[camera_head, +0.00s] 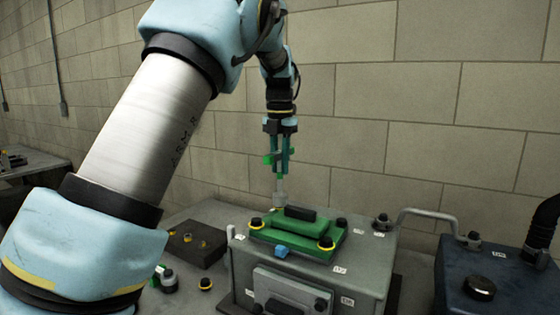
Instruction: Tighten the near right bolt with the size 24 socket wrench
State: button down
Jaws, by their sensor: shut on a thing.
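My gripper (279,160) points down above the grey engine box and is shut on the socket wrench (280,192). The wrench hangs upright, with green parts near my fingers and a grey socket at its lower end. Its size mark cannot be read. The socket end is at the back left of the green cover (288,234); I cannot tell whether it touches anything. The near right bolt (326,243) is dark with a yellow ring and stands at the cover's front right corner, apart from the wrench. Another ringed bolt (256,222) is at the cover's left.
A small blue block (281,252) is at the cover's front edge. A dark box (195,243) and loose small parts (168,280) lie to the left. A dark blue unit (495,275) with a grey pipe (425,212) stands right. A block wall (410,120) is behind.

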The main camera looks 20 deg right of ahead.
jog(key=m+p, duration=0.1)
jog(key=m, duration=0.1)
jog(key=shift+m, duration=0.4)
jog(key=m, duration=0.4)
jog(key=shift+f+m+p, duration=0.1)
jog(key=shift+m+p, duration=0.2)
jog(key=shift+p, duration=0.05)
jog(key=m, duration=0.8)
jog(key=shift+m, duration=0.4)
jog(key=m, duration=0.4)
jog(key=shift+a, duration=0.1)
jog(key=m, duration=0.9)
jog(key=shift+f, duration=0.1)
jog(key=m, duration=0.4)
jog(key=shift+s, duration=0.1)
